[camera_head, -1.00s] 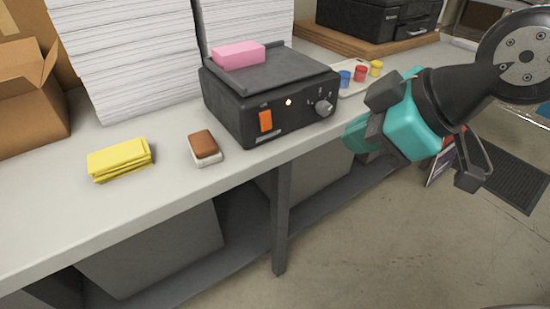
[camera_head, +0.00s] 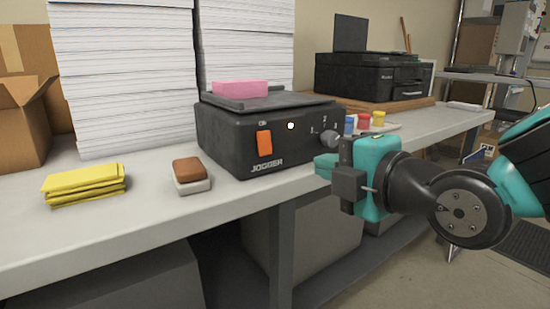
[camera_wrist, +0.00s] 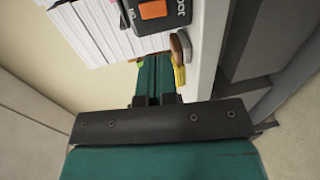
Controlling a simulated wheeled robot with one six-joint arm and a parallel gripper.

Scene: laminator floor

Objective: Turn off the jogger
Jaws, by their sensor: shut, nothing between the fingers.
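The jogger (camera_head: 225,150) is a black box with a flat tray on top, standing on the bench. Its front has an orange rocker switch (camera_head: 264,143), a small glowing light (camera_head: 290,126) and a grey knob (camera_head: 329,138). My teal gripper (camera_head: 325,165) is shut and empty, its fingertips near the jogger's right front corner, below the knob. The body camera does not settle whether they touch it. In the wrist view the shut fingers (camera_wrist: 153,80) point up the picture, and the orange switch (camera_wrist: 153,9) shows beyond them at the top edge, partly cut off.
A pink block (camera_head: 240,88) lies on the jogger's tray. Tall paper stacks (camera_head: 125,80) stand behind. A brown-and-white eraser-like block (camera_head: 190,177) and yellow cloths (camera_head: 85,184) lie to the left. Coloured pots (camera_head: 364,121) and a black printer (camera_head: 375,76) are to the right.

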